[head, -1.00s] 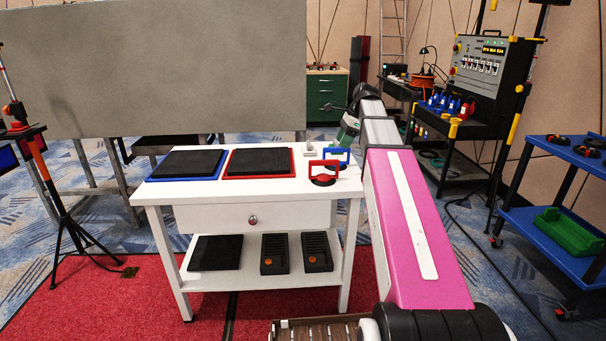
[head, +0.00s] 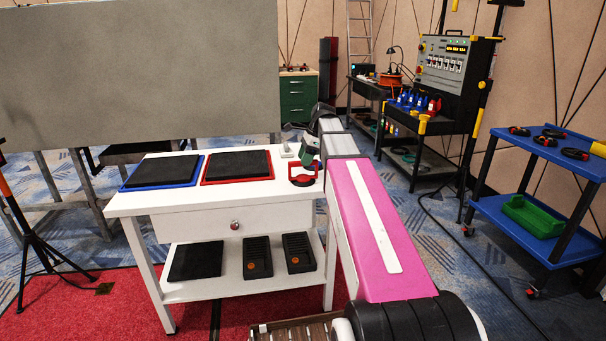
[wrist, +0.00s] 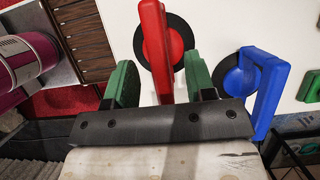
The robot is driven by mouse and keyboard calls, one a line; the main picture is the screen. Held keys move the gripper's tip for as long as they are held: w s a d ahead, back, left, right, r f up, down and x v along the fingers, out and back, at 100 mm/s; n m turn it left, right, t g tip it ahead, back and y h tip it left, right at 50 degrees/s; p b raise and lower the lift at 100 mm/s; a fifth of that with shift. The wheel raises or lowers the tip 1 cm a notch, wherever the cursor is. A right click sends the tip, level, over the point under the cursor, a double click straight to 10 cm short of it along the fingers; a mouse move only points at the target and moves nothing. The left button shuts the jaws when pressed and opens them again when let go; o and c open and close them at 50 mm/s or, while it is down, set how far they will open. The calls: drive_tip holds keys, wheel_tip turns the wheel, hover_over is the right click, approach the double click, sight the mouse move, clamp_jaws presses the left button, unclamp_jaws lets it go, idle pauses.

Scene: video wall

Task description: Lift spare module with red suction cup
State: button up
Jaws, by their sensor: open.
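A red suction cup (head: 302,180) with an upright handle and a dark round pad stands on the white table (head: 130,203), right of the trays. My gripper (head: 310,150) is over it in the head view. In the wrist view my gripper (wrist: 161,75) is open, its green fingers on either side of the red handle (wrist: 155,45) without visibly closing on it. A black module (head: 237,165) lies in a red-rimmed tray and another black module (head: 163,170) in a blue-rimmed tray. A blue suction cup (wrist: 266,90) lies right of the red one; my arm covers its place in the head view.
A large grey panel (head: 140,70) stands behind the table. The lower shelf holds a dark slab (head: 196,261) and two black blocks with orange dots. A blue cart (head: 519,213) stands to the right. A tripod stand is at the left.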

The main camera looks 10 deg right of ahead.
drive_tip(key=x, duration=0.3)
drive_tip(key=shift+a+f, duration=0.2)
drive_tip(key=shift+f, duration=0.1)
clamp_jaws()
drive_tip(key=shift+r, duration=0.2)
